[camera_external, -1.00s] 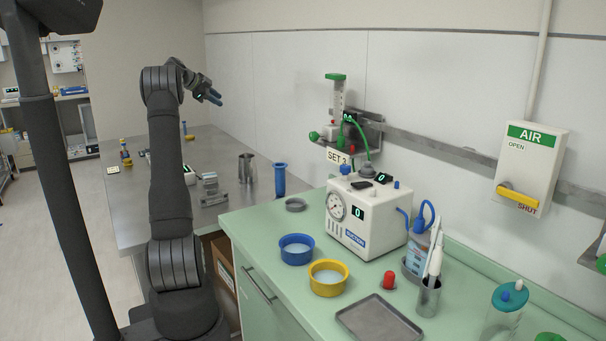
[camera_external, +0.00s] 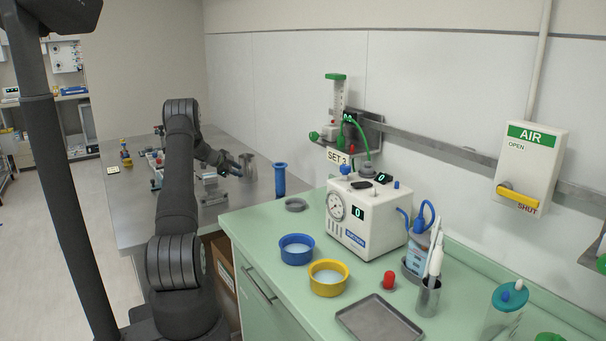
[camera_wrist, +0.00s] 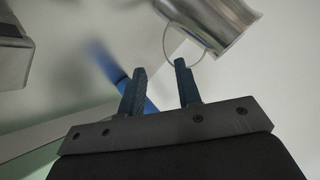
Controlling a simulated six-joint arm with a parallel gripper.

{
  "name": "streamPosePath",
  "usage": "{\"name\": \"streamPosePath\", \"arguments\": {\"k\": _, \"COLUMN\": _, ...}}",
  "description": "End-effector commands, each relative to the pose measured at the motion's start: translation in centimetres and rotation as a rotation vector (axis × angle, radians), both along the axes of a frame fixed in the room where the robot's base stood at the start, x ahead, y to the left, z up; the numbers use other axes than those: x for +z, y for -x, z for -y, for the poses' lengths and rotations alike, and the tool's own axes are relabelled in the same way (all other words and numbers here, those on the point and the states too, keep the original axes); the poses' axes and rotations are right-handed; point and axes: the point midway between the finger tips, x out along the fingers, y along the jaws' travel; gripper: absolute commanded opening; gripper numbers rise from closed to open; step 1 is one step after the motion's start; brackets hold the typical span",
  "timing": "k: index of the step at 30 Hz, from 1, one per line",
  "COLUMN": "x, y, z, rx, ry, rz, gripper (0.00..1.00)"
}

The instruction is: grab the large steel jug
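The large steel jug (camera_external: 249,171) stands on the grey steel table, near the blue cylinder. In the wrist view the jug (camera_wrist: 213,22) fills the top right, with a thin curved handle facing my gripper. My gripper (camera_external: 238,165) is just left of the jug in the external view. In the wrist view my gripper (camera_wrist: 157,80) has its two fingers spread with nothing held between them. The right fingertip overlaps the lower end of the handle; whether it touches I cannot tell.
A blue cylinder (camera_external: 280,180) stands right of the jug, and a metal block (camera_external: 210,188) left of it. The green counter (camera_external: 262,247) with blue and yellow bowls and a white suction unit (camera_external: 366,216) is nearer. Small items lie on the table's left part.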

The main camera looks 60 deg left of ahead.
Motion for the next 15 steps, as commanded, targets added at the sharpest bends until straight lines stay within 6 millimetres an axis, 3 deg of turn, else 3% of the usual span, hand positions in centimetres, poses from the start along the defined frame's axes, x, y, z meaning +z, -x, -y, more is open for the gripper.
{"name": "streamPosePath", "arguments": {"k": 15, "x": -2.9, "y": -4.9, "z": -1.2, "rx": -0.002, "ry": 0.0, "rz": 0.001, "gripper": 0.31}}
